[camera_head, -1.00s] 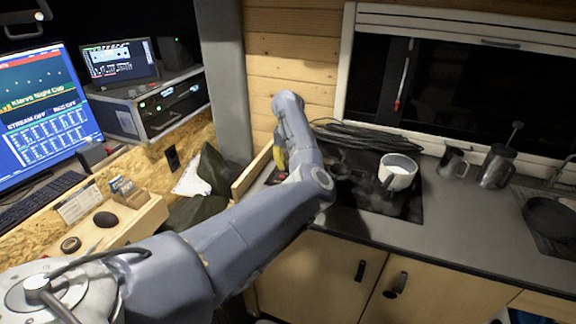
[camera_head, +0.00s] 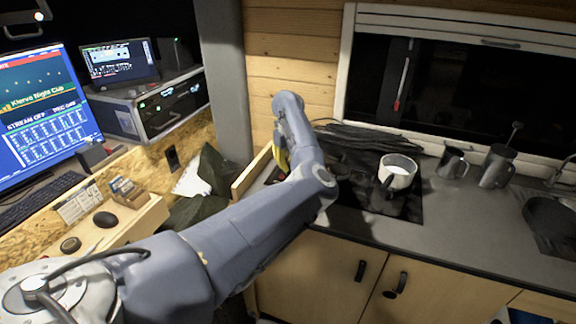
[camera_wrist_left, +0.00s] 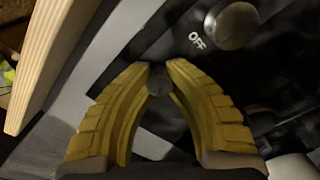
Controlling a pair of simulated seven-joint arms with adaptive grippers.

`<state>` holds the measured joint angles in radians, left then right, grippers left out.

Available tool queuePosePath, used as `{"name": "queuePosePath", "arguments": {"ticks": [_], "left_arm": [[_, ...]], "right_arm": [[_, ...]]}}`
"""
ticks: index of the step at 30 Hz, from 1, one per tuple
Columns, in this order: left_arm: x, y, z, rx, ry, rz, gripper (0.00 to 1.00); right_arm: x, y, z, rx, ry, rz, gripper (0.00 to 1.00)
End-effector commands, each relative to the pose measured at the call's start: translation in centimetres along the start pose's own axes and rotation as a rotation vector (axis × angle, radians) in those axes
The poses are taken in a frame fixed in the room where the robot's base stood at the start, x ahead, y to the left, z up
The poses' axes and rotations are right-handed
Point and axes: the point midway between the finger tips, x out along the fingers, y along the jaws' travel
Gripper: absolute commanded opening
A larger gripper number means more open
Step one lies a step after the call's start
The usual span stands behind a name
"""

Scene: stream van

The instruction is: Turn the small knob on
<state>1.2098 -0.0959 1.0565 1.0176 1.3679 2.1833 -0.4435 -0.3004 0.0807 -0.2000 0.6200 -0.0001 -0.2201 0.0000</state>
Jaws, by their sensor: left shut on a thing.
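My left gripper (camera_wrist_left: 161,68) has yellow ribbed fingers, and they are shut on a small dark round knob (camera_wrist_left: 158,84) in the left wrist view. The knob sits between the fingers, just behind the tips. A larger round knob (camera_wrist_left: 232,25) stands apart, up and to the right, beside a white "OFF" label (camera_wrist_left: 196,40). In the head view the left gripper (camera_head: 281,160) is partly hidden behind my arm, at the left end of the black hob (camera_head: 408,210). The small knob cannot be made out there. My right gripper is not in view.
A white pot (camera_head: 396,173) with a dark handle stands on the hob. Black cables (camera_head: 375,136) lie behind it. A wooden edge board (camera_wrist_left: 45,70) runs close to the left of the gripper. Metal jugs (camera_head: 496,167) stand further right on the counter.

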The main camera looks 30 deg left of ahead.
Motion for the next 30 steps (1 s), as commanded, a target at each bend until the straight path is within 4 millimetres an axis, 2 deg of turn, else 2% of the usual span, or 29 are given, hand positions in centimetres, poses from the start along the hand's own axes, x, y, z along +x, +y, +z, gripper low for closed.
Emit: {"name": "queuePosePath", "arguments": {"ticks": [18,30], "left_arm": [[0.29,-0.27,-0.31,-0.568,0.008,0.003,0.00],[0.27,-0.42,-0.33,-0.818,0.009,0.002,0.00]], "right_arm": [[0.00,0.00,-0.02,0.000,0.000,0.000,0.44],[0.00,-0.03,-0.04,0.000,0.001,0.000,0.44]]}}
